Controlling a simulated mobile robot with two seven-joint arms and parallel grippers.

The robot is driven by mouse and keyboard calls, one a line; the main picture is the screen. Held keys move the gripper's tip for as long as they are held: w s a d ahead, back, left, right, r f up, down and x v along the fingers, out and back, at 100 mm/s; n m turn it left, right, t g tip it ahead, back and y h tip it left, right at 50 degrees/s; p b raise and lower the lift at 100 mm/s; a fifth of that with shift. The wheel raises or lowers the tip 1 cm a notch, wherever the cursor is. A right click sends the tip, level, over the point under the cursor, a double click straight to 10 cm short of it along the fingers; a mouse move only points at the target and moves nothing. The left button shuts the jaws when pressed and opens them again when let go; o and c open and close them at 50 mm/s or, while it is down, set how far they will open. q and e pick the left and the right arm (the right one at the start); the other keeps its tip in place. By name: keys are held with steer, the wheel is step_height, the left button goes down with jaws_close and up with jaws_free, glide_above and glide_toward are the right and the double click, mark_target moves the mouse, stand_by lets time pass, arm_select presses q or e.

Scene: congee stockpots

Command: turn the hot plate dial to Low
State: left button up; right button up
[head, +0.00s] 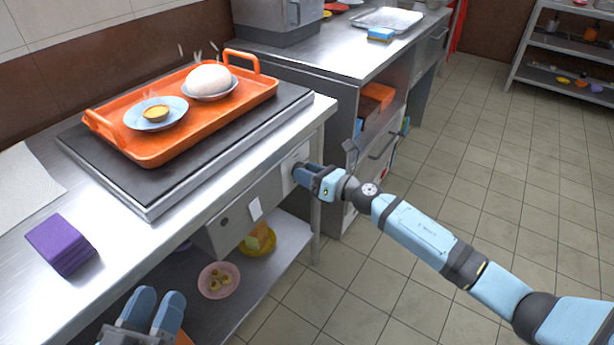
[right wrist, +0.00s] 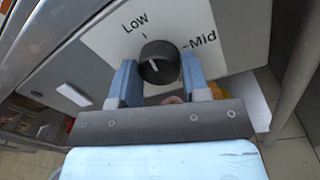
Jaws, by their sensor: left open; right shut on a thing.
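The hot plate dial (right wrist: 160,58) is a round black knob on a pale panel. It shows in the right wrist view between the fingers of my right gripper (right wrist: 153,82), which is shut on it. In the head view my right gripper (head: 305,178) is at the front panel and hides the dial. The hot plate (head: 190,180) carries an orange tray. My left gripper (head: 152,312) is open and empty at the bottom left.
The orange tray (head: 165,153) holds two plates with food. A purple block (head: 60,244) lies on the counter at the left. Floor at the right is clear.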

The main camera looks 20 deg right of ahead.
arm_select(q)
steer(key=shift+f+g, duration=0.3)
steer(key=shift+f, duration=0.3)
arm_select(e)
steer(key=shift+n, duration=0.8)
arm_select(q)
steer(key=shift+w+r, duration=0.1)
steer(key=shift+r, duration=0.05)
arm_select(e)
steer(key=o, duration=0.9)
arm_select(q)
steer(key=shift+r, duration=0.5)
arm_select(e)
steer(key=v, duration=1.3)
steer(key=shift+s+d+r, duration=0.15)
steer(key=shift+s+d, duration=0.05)
steer(key=shift+s, duration=0.15)
